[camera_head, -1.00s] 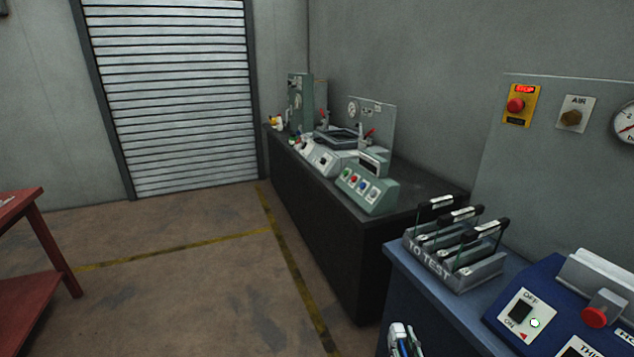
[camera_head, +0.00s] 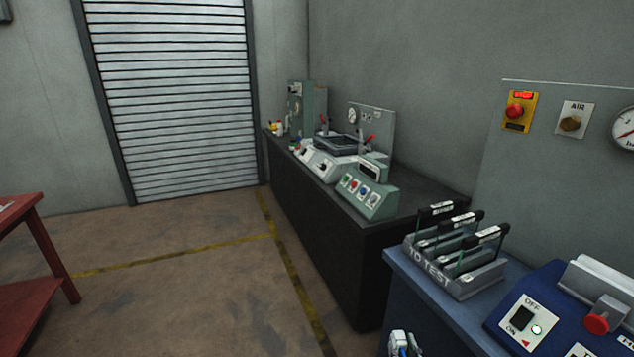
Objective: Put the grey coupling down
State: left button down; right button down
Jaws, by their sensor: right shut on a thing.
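My left gripper is not in view.
A grey rack (camera_head: 455,270) marked "TO TEST" holds several black-topped frames on the blue bench. A blue control box (camera_head: 550,310) with a red knob stands right of it. A dark bench (camera_head: 320,220) with machines stands behind. A red table (camera_head: 30,250) is at left.

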jog(key=shift+r, duration=0.15)
dwell(0.3)
jog(key=a+r+n+g+y, duration=0.2)
jog(key=a+r+n+y, duration=0.2)
jog(key=a+r, duration=0.3)
jog(key=s+a+r+n+g+y, duration=0.1)
jog(key=a+r+n+y, duration=0.3)
jog(key=r, duration=1)
jog(key=shift+a+r+g+y, duration=0.2)
jog(key=shift+a+g+y, duration=0.4)
jog(key=shift+a+y, duration=1.3)
dwell(0.4)
jog(key=shift+a, duration=0.1)
jog(key=shift+w, duration=0.1)
dwell(0.4)
jog(key=w+a+f+n+g+y, duration=0.4)
jog(key=f+g, duration=0.1)
jog(key=shift+w+a+f+n+g, duration=0.25)
jog(key=shift+f+n+g, duration=0.05)
jog(key=shift+f, duration=0.1)
dwell(0.7)
jog(key=shift+a+r+t, duration=0.1)
jog(key=shift+r+t, duration=0.15)
jog(key=shift+t, duration=0.15)
dwell(0.4)
